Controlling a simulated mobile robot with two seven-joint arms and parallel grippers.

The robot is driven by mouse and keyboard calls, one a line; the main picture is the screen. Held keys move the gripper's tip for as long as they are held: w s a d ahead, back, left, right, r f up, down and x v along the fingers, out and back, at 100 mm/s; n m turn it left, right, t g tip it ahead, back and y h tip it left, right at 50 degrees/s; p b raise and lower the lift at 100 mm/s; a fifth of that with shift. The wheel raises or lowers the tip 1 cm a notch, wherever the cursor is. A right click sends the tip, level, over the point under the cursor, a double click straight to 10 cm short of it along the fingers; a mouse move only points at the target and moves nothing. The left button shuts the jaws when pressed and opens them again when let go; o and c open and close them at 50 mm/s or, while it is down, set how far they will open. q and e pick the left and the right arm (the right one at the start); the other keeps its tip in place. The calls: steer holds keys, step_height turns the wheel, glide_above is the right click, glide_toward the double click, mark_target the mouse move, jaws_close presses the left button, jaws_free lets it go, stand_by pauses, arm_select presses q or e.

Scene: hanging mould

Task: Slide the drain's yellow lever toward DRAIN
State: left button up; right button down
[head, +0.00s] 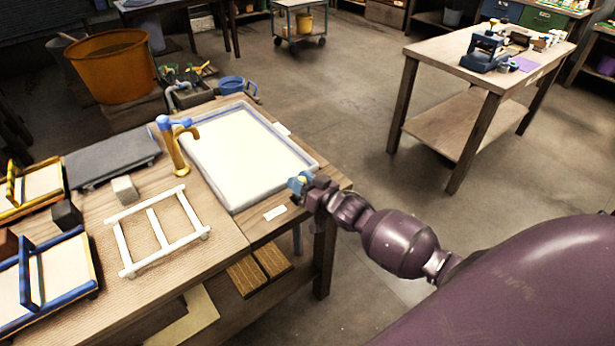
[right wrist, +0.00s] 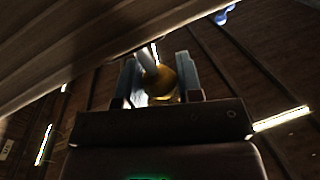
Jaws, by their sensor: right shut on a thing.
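My right gripper (head: 300,184) is at the near right corner of the grey-rimmed basin (head: 190,163), beside the bench edge. In the right wrist view its two blue-grey fingers (right wrist: 160,82) are shut around a yellow part (right wrist: 186,70), which I take to be the drain's lever. A pale grey rod or pipe (right wrist: 146,62) passes close to it between the fingers. In the head view the gripper hides most of the lever. I cannot read DRAIN on the small white label (head: 275,212) on the bench. My left gripper is not in view.
A brass tap with a blue handle (head: 177,140) stands at the basin's left rim. A white frame (head: 155,229), a grey block (head: 124,189) and blue and yellow moulds lie left. Wooden slats (head: 258,270) sit below. Floor right of the bench is open up to another table (head: 440,66).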

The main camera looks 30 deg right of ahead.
steer(key=shift+a+f, duration=0.1)
steer(key=shift+a, duration=0.15)
steer(key=c, duration=0.8)
jaws_free()
steer(key=shift+a, duration=0.1)
steer(key=shift+s, duration=0.1)
steer(key=shift+s+d, duration=0.25)
steer(key=v, duration=1)
steer(key=shift+p, duration=0.35)
